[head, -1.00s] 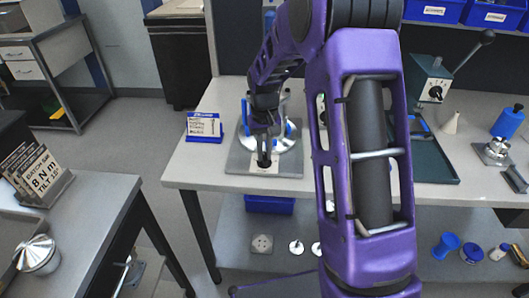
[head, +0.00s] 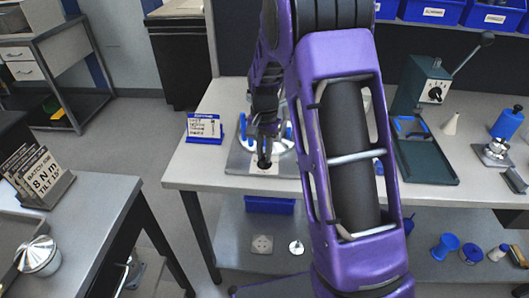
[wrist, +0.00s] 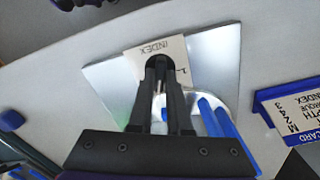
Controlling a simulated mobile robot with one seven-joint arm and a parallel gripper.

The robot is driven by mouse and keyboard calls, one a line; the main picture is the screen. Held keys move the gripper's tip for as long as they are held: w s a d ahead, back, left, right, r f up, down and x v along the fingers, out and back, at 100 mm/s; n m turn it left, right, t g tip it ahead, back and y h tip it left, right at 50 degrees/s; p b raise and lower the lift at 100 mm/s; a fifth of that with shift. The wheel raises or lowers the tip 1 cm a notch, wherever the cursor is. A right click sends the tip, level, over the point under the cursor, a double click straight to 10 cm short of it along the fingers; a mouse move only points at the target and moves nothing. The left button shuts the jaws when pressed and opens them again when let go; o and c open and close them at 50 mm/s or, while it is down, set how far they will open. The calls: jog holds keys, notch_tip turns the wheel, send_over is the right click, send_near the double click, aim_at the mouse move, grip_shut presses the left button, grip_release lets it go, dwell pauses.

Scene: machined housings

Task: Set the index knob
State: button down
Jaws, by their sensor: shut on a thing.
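The index knob is a small black knob (head: 264,163) at the front of a grey metal plate (head: 238,160) on the bench. In the wrist view the knob (wrist: 157,64) sits on a white label (wrist: 178,54) reading "INDEX", with a "1" mark at its right. My gripper (head: 265,150) reaches down over the plate. In the wrist view the gripper (wrist: 158,80) has its two dark fingers closed around the knob. The fingers hide most of the knob, so its pointing direction cannot be told.
A round metal fixture with blue posts (wrist: 215,115) stands on the plate behind the knob. A blue-framed card (head: 203,128) stands left of the plate. A green tray and lever press (head: 425,95) stand to the right. The bench's front left is clear.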

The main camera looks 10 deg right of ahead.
aim_at(264, 157)
dwell(0.4)
jog(key=c, duration=0.9)
grip_release()
jog(key=shift+o, duration=0.2)
notch_tip(264, 157, up, 18)
jog(key=p, duration=0.1)
jog(key=shift+f, duration=0.25)
